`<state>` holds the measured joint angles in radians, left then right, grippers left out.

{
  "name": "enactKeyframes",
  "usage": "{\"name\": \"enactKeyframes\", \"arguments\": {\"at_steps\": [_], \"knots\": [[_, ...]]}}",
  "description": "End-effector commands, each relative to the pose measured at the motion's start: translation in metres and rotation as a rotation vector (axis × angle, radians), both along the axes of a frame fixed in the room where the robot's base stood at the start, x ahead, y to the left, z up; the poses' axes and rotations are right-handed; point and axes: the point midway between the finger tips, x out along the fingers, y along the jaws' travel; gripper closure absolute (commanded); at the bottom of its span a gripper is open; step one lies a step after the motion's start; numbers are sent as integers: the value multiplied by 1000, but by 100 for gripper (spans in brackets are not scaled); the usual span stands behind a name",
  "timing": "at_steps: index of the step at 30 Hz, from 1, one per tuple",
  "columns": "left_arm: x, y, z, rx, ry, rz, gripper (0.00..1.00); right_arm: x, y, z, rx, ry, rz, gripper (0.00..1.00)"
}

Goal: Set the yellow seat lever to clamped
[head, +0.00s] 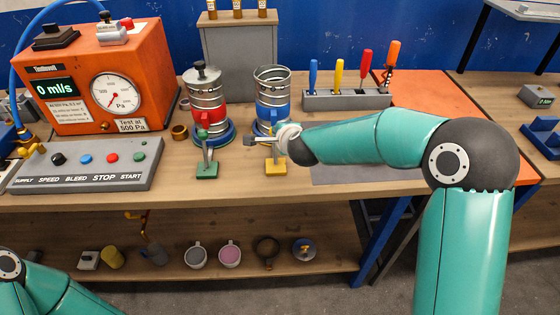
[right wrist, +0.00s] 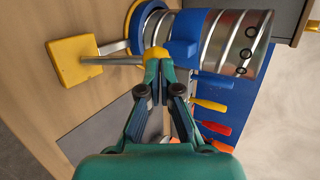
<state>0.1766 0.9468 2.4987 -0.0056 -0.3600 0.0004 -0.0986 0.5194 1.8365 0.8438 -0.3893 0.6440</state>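The yellow seat lever has a yellow base (head: 276,168) on the bench front, below the blue-banded duct canister (head: 272,95). In the right wrist view the base (right wrist: 74,62) shows at left, and a metal rod runs from it towards the yellow handle end (right wrist: 156,52). My right gripper (head: 257,141) is at the lever, in front of the blue canister. In the right wrist view its fingertips (right wrist: 159,68) are close together around the handle end and look shut on it. In the head view my wrist partly hides this contact. My left gripper is out of view; only part of that arm shows.
A green lever (head: 207,170) stands to the left, before the red-banded canister (head: 208,113). A control panel (head: 85,165) and an orange test box (head: 104,75) are further left. A rack of screwdrivers (head: 346,99) stands behind my right arm. Cups lie on the lower shelf (head: 200,276).

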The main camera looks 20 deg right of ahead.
Motion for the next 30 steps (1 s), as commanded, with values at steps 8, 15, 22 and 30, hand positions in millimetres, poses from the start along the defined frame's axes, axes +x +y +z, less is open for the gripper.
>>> {"name": "enactKeyframes", "arguments": {"at_steps": [8, 15, 22, 30], "knots": [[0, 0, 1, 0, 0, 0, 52, 2, -1, 0, -2, -4, -3, 100], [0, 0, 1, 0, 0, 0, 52, 1, -2, 1, -2, -4, -4, 100], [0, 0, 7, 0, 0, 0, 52, -9, 1, 14, -1, -5, 1, 100], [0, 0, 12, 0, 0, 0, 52, -49, 3, 45, 1, -7, 3, 100]]}}
